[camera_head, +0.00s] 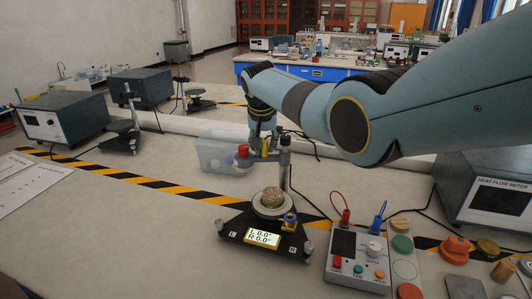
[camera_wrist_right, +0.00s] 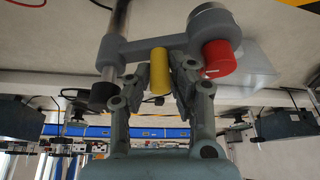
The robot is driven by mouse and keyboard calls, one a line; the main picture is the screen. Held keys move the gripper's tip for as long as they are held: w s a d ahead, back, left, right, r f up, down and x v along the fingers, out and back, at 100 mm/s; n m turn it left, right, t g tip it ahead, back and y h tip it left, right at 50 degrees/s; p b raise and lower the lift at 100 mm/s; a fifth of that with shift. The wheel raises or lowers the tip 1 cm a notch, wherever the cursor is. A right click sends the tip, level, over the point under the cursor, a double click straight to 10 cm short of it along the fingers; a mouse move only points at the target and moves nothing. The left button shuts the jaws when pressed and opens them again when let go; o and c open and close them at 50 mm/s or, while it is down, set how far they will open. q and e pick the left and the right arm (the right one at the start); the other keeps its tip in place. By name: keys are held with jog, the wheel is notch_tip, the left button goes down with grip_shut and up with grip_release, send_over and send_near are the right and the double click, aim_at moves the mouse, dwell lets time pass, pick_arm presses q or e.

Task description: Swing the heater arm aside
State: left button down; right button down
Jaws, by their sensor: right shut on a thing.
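The heater arm (camera_head: 262,158) is a grey bar on an upright metal post (camera_head: 284,168). It reaches left from the post and carries a grey heater with a red knob (camera_head: 243,151) at its end. In the right wrist view the grey arm (camera_wrist_right: 145,49), red knob (camera_wrist_right: 219,58) and yellow handle (camera_wrist_right: 158,72) show clearly. My right gripper (camera_wrist_right: 160,78) is shut on the yellow handle, one finger on each side. The stand (camera_head: 232,226) has a black base, and a round plate (camera_head: 270,203) in front of the post. The heater appears left of this plate. My left gripper is out of view.
A lit display (camera_head: 263,238) reads L 0.0, R 0.0. A control box (camera_head: 358,262) with red and blue plugs stands at the right. A clear plastic bin (camera_head: 214,156) is behind the heater. A heat flow meter (camera_head: 495,190) is far right. The left tabletop is mostly free.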

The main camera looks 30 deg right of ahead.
jog(key=shift+w+d+m+b, duration=0.15)
jog(key=shift+w+m+b, duration=0.2)
jog(key=shift+m+b, duration=0.25)
jog(key=shift+r, duration=0.15)
jog(key=c, duration=1.5)
grip_release()
jog(key=v, duration=1.1)
jog(key=shift+a+r, duration=0.35)
